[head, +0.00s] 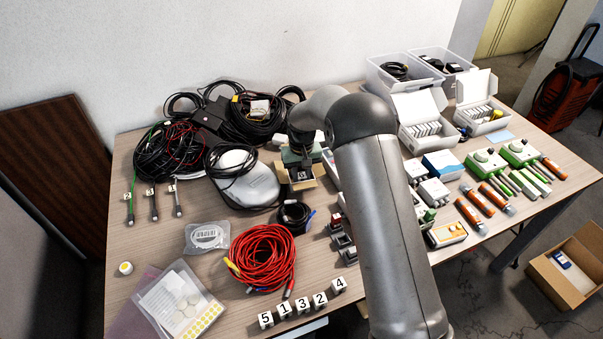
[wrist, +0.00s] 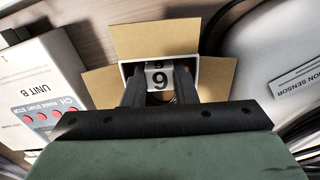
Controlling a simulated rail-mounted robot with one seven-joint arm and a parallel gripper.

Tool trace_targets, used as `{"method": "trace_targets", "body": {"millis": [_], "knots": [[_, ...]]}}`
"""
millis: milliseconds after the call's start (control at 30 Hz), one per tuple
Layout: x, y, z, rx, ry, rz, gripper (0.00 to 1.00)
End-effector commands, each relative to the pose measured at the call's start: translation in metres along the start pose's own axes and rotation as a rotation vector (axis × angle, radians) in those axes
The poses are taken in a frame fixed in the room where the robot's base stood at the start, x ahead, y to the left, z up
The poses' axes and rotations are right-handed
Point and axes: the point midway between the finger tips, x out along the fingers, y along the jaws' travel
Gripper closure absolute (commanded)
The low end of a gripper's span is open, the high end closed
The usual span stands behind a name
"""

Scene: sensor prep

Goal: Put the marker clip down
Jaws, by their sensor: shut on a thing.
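The marker clip (wrist: 158,78) is a small white block with a black digit, a 6 or a 9, in the wrist view. My gripper (wrist: 160,92) is shut on it, one dark finger at each side. The clip is at the mouth of a small open cardboard box (wrist: 155,39) with its flaps spread. I cannot tell whether it touches the box floor. In the head view my gripper (head: 301,172) points down into the same box (head: 308,185), and my arm hides part of the table around it.
Numbered white blocks (head: 302,307) stand along the front edge. A white sensor case (head: 243,182) lies left of the box, with coiled black cables (head: 250,118) behind. A red cable coil (head: 262,258) is in front. A white unit (wrist: 45,92) stands close beside the box in the wrist view.

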Motion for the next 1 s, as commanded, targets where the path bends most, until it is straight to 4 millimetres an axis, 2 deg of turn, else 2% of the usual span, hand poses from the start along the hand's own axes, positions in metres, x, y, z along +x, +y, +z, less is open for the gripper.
{"method": "trace_targets", "body": {"millis": [367,400,433,767,867,1000], "knots": [[0.006,0.0,0.0,0.0,0.001,0.0,0.98],[0.005,0.0,0.0,0.0,0.001,0.0,0.69],[0.005,0.0,0.0,0.0,0.001,0.0,0.66],[0.0,0.0,0.0,0.0,0.002,0.0,0.66],[-0.009,0.0,-0.001,0.0,0.003,0.0,0.66],[-0.036,0.0,-0.001,0.0,0.006,0.0,0.66]]}}
